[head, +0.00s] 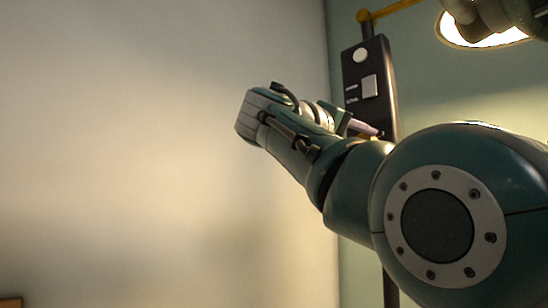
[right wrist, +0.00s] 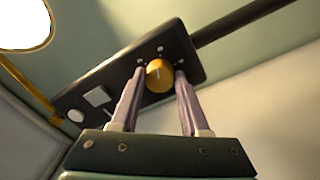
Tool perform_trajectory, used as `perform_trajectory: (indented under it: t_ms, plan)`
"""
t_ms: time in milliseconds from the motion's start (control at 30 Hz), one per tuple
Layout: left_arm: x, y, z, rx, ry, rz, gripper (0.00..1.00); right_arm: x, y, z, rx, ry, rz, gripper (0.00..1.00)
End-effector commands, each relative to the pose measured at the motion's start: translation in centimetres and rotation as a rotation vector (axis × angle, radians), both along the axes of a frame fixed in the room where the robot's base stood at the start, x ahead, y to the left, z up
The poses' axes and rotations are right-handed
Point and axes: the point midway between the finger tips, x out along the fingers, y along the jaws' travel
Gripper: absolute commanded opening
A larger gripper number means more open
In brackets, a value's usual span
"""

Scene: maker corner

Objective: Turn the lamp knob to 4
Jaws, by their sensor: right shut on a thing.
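The lamp's dark control panel (head: 384,75) stands upright in the head view, and it also shows in the right wrist view (right wrist: 185,48). The orange round lamp knob (right wrist: 160,76) sits on the panel, with a short pale pointer line on its face. Small white marks surround it, too small to read. My right gripper (right wrist: 160,76) is shut on the knob, one finger on each side. In the head view my right gripper (head: 366,130) is at the panel's lower part, and the knob is hidden there. My left gripper is not in view.
A white round button (head: 361,55) and a pale rectangular switch (head: 370,86) are on the panel above my gripper. The lit lamp head (head: 480,40) hangs at the upper right, by a yellow bar (head: 398,7). The pale wall at left is bare.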

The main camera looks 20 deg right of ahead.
Motion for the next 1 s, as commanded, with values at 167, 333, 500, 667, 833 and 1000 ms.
perform_trajectory:
  t_ms: [167, 333, 500, 667, 833, 1000]
  plan:
    - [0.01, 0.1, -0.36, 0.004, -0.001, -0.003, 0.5, 0.1, -0.14, -0.31, 0.067, -0.149, -0.001, 0.0]
    - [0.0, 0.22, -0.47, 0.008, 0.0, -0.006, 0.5, 0.15, -0.12, -0.33, 0.13, -0.298, -0.002, 0.0]
    - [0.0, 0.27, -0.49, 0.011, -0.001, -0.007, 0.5, 0.2, -0.12, -0.3, 0.192, -0.447, -0.002, 0.0]
    - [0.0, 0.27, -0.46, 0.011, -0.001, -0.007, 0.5, 0.22, -0.11, -0.31, 0.25, -0.586, -0.004, 0.0]
    - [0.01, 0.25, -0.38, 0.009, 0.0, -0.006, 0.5, 0.27, -0.08, -0.25, 0.31, -0.733, -0.004, 0.0]
    - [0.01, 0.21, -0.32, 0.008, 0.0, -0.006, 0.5, 0.31, -0.08, -0.25, 0.361, -0.858, -0.004, 0.0]
